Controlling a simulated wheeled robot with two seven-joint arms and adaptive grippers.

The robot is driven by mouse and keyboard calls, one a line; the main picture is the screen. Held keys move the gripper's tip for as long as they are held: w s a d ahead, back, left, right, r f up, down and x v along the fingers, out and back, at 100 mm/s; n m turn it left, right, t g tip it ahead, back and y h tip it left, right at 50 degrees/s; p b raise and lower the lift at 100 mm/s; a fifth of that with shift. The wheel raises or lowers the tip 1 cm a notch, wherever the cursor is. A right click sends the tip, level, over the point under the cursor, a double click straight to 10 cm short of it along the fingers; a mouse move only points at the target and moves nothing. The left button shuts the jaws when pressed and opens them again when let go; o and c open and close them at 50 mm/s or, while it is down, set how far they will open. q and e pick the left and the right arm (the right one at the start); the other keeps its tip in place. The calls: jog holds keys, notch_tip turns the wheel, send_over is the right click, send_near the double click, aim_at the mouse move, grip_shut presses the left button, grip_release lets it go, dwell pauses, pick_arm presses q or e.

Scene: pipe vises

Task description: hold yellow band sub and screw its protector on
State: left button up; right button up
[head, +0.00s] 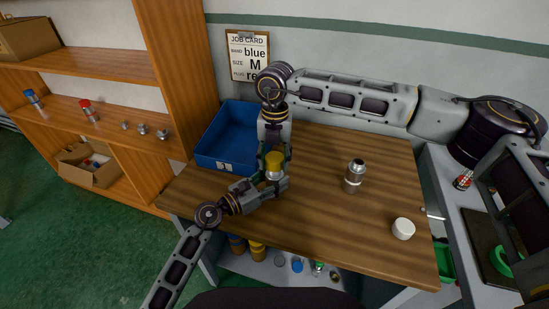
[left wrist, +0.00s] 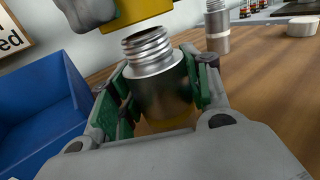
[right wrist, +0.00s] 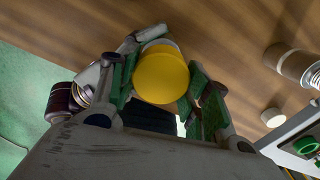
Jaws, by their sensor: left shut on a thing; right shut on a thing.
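The yellow band sub (left wrist: 165,95) is a grey metal cylinder with a bare silver thread on top and yellow at its lower edge. My left gripper (head: 268,187) is shut around its body and holds it roughly upright over the table. The yellow protector (right wrist: 162,75) is a round cap. My right gripper (head: 272,155) comes from above and is shut on it. In the left wrist view the protector (left wrist: 140,12) is just above the thread, with a small gap, slightly to the left. The sub's far side is hidden.
A blue bin (head: 228,142) stands behind at the left. Another metal sub (head: 355,175) and a white cap (head: 403,228) stand on the table to the right. A job card (head: 248,55) hangs on the wall. The table's right half is mostly clear.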

jog(key=shift+f, duration=0.8)
jog(key=shift+f, duration=0.6)
dwell(0.8)
jog(key=m, duration=0.9)
jog(key=shift+w+a+m, duration=0.1)
jog(key=shift+m, duration=0.3)
jog(key=m, duration=0.4)
jog(key=shift+w+m, duration=0.1)
jog(key=shift+m, duration=2.7)
jog(key=o, duration=0.9)
